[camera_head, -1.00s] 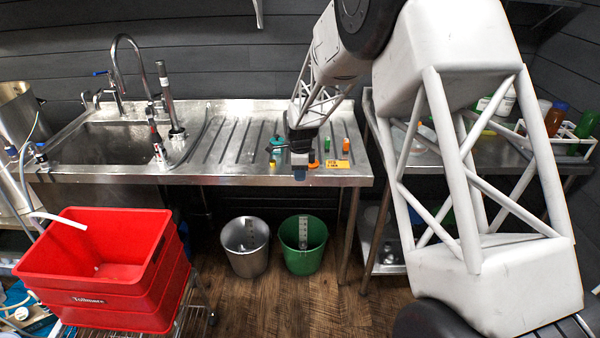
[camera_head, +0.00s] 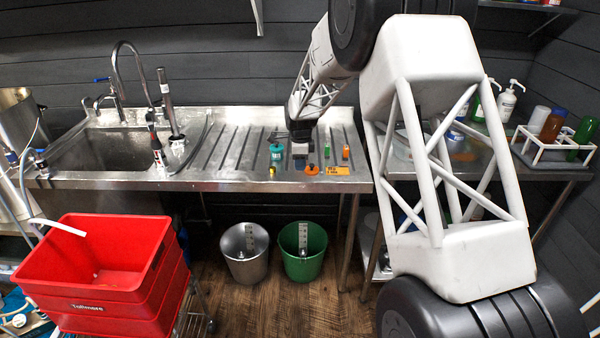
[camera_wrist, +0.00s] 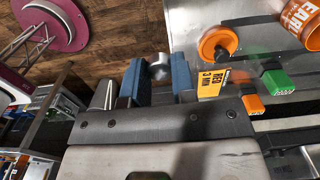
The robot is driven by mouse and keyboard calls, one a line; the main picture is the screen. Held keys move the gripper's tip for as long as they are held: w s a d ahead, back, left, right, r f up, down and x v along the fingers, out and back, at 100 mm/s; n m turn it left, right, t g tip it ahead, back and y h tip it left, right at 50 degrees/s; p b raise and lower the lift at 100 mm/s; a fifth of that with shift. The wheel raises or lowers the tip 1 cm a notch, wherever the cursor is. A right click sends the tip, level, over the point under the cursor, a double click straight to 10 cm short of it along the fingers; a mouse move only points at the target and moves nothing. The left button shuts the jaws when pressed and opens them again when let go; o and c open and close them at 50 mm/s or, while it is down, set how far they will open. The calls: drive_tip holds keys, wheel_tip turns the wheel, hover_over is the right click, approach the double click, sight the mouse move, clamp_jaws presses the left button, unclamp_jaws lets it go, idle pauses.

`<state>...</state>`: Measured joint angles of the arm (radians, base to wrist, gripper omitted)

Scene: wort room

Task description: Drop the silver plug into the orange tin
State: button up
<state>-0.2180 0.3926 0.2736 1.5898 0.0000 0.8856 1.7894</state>
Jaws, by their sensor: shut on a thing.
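My gripper (camera_head: 300,155) hangs over the front part of the drainboard in the head view. In the wrist view my gripper (camera_wrist: 157,75) is shut, with its blue-padded fingers on either side of the silver plug (camera_wrist: 159,68), a small, round, grey piece. The plug cannot be made out in the head view. The orange tin (camera_wrist: 302,22), with a white-lettered label, shows partly at the top right of the wrist view, apart from the fingers. I cannot make it out in the head view, where my arm and gripper cover part of the drainboard.
An orange lid with a knob (camera_wrist: 219,43), a yellow card (camera_wrist: 210,80), a green plug (camera_wrist: 279,82) and an orange plug (camera_wrist: 251,104) lie near the tin. A teal tin (camera_head: 276,151) stands left of my gripper. The ribbed drainboard (camera_head: 235,150) further left is clear.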

drive_tip(key=w+d+r, duration=0.1)
drive_tip(key=w+r, duration=0.1)
drive_tip(key=w, duration=0.7)
drive_tip(key=w+d+r, duration=0.1)
drive_tip(key=w+r, duration=0.1)
drive_tip(key=w, duration=0.7)
drive_tip(key=shift+w+r, duration=0.25)
drive_tip(key=shift+f, duration=0.15)
drive_tip(key=shift+d+f, duration=0.1)
drive_tip(key=shift+f, duration=2.8)
drive_tip(key=o, duration=1)
drive_tip(key=shift+c, duration=0.2)
drive_tip(key=shift+r, duration=0.1)
wheel_tip(320, 180, up, 8)
